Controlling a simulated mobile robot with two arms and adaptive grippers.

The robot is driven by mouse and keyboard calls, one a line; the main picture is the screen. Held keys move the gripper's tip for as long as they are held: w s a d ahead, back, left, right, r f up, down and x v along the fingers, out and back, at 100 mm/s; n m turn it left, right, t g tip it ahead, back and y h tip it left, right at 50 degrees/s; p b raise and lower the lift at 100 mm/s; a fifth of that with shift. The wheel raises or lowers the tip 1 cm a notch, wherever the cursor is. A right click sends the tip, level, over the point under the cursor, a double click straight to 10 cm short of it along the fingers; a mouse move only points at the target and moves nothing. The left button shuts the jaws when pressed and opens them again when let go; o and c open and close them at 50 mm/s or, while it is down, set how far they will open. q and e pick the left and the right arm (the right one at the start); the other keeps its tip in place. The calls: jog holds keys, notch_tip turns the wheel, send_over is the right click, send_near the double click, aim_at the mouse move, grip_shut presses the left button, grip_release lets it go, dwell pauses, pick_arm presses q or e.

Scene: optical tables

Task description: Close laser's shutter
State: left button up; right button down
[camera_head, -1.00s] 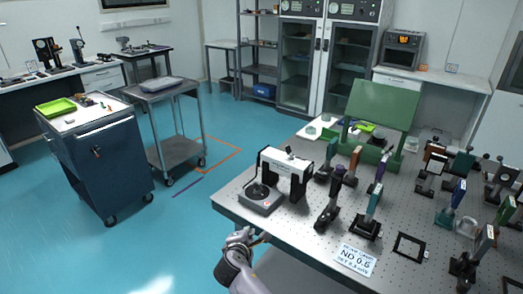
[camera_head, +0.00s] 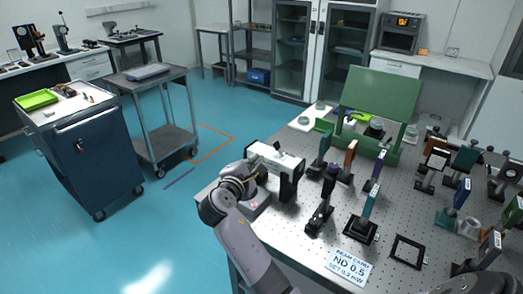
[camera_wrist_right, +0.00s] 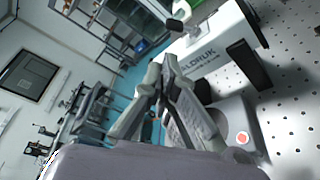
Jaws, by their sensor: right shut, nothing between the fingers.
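The laser (camera_head: 280,158) is a white housing on black supports at the near left corner of the optical table. Its lettered white side (camera_wrist_right: 215,55) shows in the right wrist view. A small dark knob (camera_wrist_right: 174,25) stands out at the housing's edge; I cannot tell whether it is the shutter. A grey box (camera_wrist_right: 225,118) with a red button (camera_wrist_right: 242,138) sits below. My right gripper (camera_head: 258,171) is at the laser's left end, its fingers (camera_wrist_right: 163,64) shut and empty. I cannot tell whether they touch the laser. The gripper hides part of the laser and box.
Several optic mounts stand right of the laser, including a teal one (camera_head: 367,208). A sign card (camera_head: 348,263) and a black frame (camera_head: 408,251) lie near the front. A green panel (camera_head: 380,105) stands behind. A grey cart (camera_head: 165,140) and blue cabinet (camera_head: 95,160) stand left.

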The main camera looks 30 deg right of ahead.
aim_at(265, 156)
jog(key=p+x, duration=0.1)
jog(key=x, duration=0.9)
jog(key=shift+p, duration=0.4)
pick_arm(q)
jog(key=shift+w+d+r, duration=0.25)
jog(key=shift+d+r, duration=0.05)
jog(key=shift+r, duration=0.2)
jog(key=shift+w+d+r, duration=0.25)
jog(key=shift+d+r, duration=0.05)
jog(key=shift+r, duration=0.2)
jog(key=shift+a+f, duration=0.1)
pick_arm(e)
jog(key=shift+f, duration=0.1)
pick_arm(q)
jog(key=shift+s+a+f+b, duration=0.1)
jog(key=shift+f+b, duration=0.3)
jog(key=shift+b, duration=0.05)
pick_arm(e)
jog(key=shift+s+m, duration=0.1)
jog(key=shift+m, duration=0.2)
